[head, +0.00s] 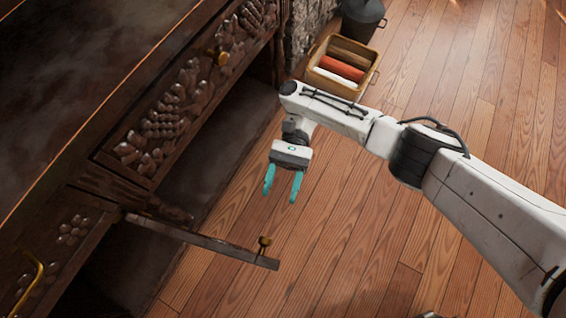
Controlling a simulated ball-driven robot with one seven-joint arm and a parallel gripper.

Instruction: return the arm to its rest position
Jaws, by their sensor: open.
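My gripper (283,186) hangs from the end of my white arm in the head view, with its two teal fingers apart and nothing between them. It points down over the wooden floor, to the right of the dark carved cabinet (160,125). The gripper appears above and a little right of the brass knob on the open cabinet door (205,244) in the picture. No teapot can be seen.
The cabinet door stands swung out at the lower left, with a brass knob (264,242) near its end. A basket (316,71) with rolled items and a dark lidded pot (362,18) stand at the back. The wooden floor (480,120) on the right looks clear.

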